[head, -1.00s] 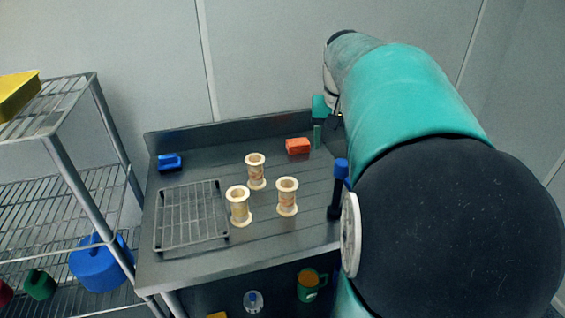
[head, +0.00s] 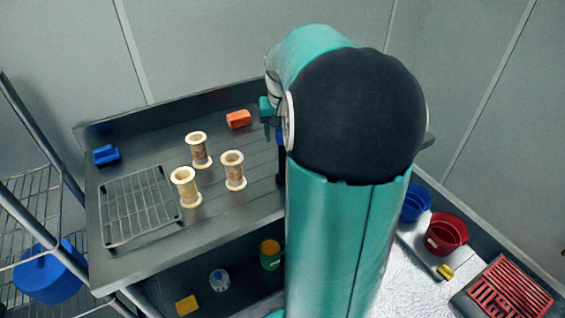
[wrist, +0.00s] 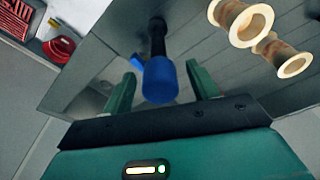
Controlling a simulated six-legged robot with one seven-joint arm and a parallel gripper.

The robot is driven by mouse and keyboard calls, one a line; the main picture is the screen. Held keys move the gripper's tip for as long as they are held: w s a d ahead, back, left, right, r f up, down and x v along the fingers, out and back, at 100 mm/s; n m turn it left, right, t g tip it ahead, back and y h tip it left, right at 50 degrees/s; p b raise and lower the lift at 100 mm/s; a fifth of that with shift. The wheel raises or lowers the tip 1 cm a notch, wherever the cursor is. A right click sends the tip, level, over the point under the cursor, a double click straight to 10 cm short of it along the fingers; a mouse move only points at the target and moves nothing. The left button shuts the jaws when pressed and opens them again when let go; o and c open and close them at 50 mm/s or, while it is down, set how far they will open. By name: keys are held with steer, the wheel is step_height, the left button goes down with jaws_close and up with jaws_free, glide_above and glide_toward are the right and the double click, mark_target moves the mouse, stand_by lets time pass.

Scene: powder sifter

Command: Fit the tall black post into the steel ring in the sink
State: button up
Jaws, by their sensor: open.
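The tall black post (head: 281,168) with a blue top stands upright on the grey steel counter, partly hidden by my arm in the head view. In the wrist view its blue top (wrist: 160,84) faces me and its black shaft (wrist: 157,36) runs away toward the counter. My gripper (wrist: 160,72) is open, with a green finger on either side of the post's blue top; contact cannot be told. One green finger (head: 266,112) also shows in the head view. I cannot make out the steel ring or the sink.
Several cream spools (head: 233,170), a wire rack (head: 139,203), an orange block (head: 239,119) and a blue brush-like item (head: 105,155) are on the counter (head: 150,268). A wire shelf is at the left. A red bucket (head: 446,233) and red slotted tray (head: 508,293) are at the right.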

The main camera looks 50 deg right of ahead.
steer(key=shift+w+d+f, duration=0.15)
steer(key=shift+f, duration=0.6)
steer(key=shift+w+d+f, duration=0.1)
steer(key=shift+f, duration=0.65)
jaws_close()
steer(key=shift+r, duration=0.15)
